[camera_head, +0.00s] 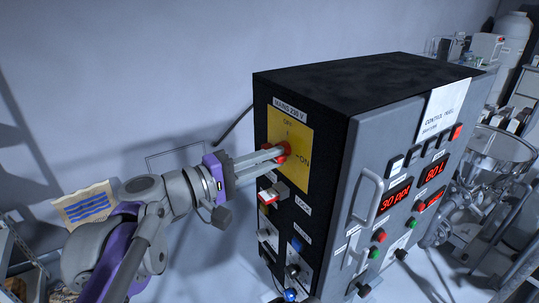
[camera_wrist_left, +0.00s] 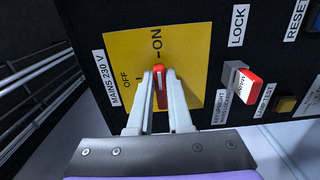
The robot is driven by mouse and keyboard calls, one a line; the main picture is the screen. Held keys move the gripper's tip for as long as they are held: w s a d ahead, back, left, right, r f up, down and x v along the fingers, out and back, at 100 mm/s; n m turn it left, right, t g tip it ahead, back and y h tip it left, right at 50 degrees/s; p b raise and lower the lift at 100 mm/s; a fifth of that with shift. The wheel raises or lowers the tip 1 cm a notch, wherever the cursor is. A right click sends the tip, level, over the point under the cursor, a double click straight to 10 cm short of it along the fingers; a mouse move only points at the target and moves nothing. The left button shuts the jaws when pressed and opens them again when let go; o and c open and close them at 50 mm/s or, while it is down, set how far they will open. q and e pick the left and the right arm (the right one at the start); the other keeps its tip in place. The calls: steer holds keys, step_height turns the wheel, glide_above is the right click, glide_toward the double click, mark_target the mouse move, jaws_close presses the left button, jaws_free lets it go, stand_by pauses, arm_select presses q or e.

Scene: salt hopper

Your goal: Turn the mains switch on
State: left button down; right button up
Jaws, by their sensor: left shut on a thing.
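The mains switch is a red rotary handle (camera_head: 283,150) on a yellow plate (camera_head: 300,135) on the left side of a black control cabinet. The plate reads OFF at the top and ON at the right in the head view. My left gripper (camera_head: 277,155) reaches in from the left, shut on the handle. In the left wrist view the red handle (camera_wrist_left: 160,84) sits between the two fingers (camera_wrist_left: 160,90). There its white line points up the picture towards the ON mark, with OFF off to the left. The fingers hide part of the handle. My right gripper is not in view.
Below the plate in the head view is a red-and-white LOCK part (camera_head: 270,196), which shows right of my fingers in the wrist view (camera_wrist_left: 243,82). A blue button (camera_head: 297,245) is lower down. The cabinet front has a grey handle (camera_head: 368,197) and red displays (camera_head: 395,194).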

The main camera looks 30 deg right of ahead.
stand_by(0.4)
arm_select(q)
steer(key=c, duration=0.8)
jaws_free()
steer(key=shift+c, duration=0.2)
steer(key=a+b, duration=0.1)
steer(key=a, duration=0.9)
steer(key=shift+s+a, duration=0.4)
steer(key=shift+s, duration=0.05)
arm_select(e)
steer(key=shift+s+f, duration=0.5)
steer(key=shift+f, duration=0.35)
